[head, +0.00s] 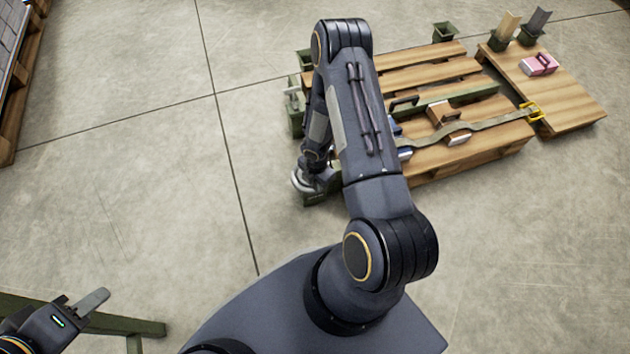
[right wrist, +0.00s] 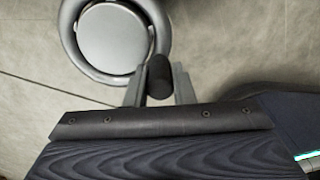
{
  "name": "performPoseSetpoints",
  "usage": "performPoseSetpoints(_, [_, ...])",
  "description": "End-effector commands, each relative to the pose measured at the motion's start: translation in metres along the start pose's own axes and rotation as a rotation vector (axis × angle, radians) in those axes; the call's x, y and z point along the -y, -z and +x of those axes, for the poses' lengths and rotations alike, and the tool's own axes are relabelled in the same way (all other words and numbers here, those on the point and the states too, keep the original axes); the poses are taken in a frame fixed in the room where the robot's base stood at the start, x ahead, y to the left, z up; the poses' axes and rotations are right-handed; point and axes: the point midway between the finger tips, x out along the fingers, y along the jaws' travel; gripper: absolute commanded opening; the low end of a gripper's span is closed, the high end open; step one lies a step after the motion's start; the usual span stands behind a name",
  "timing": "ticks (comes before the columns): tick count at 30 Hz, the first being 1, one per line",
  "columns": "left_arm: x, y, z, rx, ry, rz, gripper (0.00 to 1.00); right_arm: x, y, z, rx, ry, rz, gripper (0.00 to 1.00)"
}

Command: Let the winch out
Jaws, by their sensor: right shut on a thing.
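The winch's grey handwheel (head: 303,183) is at the front left corner of the pallet in the head view. In the right wrist view the round grey wheel (right wrist: 112,38) has a dark knob (right wrist: 160,76) on its rim. My right gripper (right wrist: 159,84) has its fingers on both sides of this knob and is shut on it. In the head view my right arm hides part of the winch. An olive strap (head: 490,126) runs over the load to a yellow hook (head: 533,111) at the right. My left gripper (head: 92,300) is at the lower left, apart from everything; its opening is unclear.
A wooden pallet (head: 430,78) carries a brown box (head: 440,113) and other items under the strap. A wooden board (head: 570,100) at the right holds a pink case (head: 540,64) and two holders. A green frame (head: 130,325) stands near my left gripper.

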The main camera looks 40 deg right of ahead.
Motion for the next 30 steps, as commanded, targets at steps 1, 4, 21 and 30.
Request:
performPoseSetpoints(1, [0.0,0.0,0.0,0.0,0.0,0.0,0.36,0.001,-0.002,0.0,0.003,0.003,-0.004,0.0])
performPoseSetpoints(4, [0.0,0.0,0.0,0.0,0.0,0.0,0.36,0.001,-0.002,0.0,0.004,0.004,-0.005,0.0])
performPoseSetpoints(21, [0.0,0.0,0.0,0.0,0.0,0.0,0.36,0.001,-0.002,0.0,0.003,0.002,-0.004,0.44])
performPoseSetpoints(30, [-0.005,0.005,-0.011,0.0,0.0,0.0,0.36,0.0,-0.002,-0.024,0.003,-0.001,-0.003,0.44])
